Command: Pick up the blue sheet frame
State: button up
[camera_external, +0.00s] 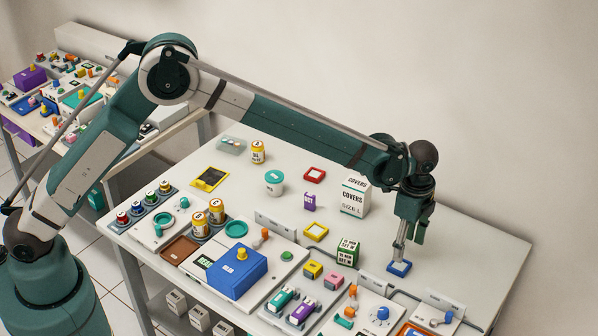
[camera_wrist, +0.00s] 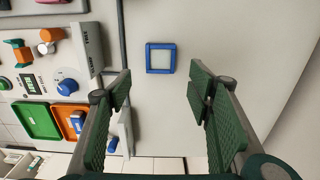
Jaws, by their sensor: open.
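The blue sheet frame (camera_wrist: 161,58) is a small square blue border with a pale centre, lying flat on the white table. In the external view the blue sheet frame (camera_external: 399,268) lies right under my gripper (camera_external: 399,252), its far part partly hidden by the gripper. In the wrist view my gripper (camera_wrist: 162,88) is open, with one green padded finger on each side and nothing between them. The frame shows ahead of the fingers, between their lines, and no finger touches it there.
A panel with a blue knob (camera_wrist: 67,87), a green tray (camera_wrist: 38,121) and a grey rail stands left in the wrist view. In the external view a yellow frame (camera_external: 316,232), a red frame (camera_external: 314,175) and a covers box (camera_external: 354,196) stand nearby. Table right of the frame is clear.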

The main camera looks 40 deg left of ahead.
aim_at(402, 268)
jog(key=shift+f, duration=1.3)
jog(key=shift+f+b, duration=0.55)
jog(key=shift+f, duration=2.05)
jog(key=c, duration=0.8)
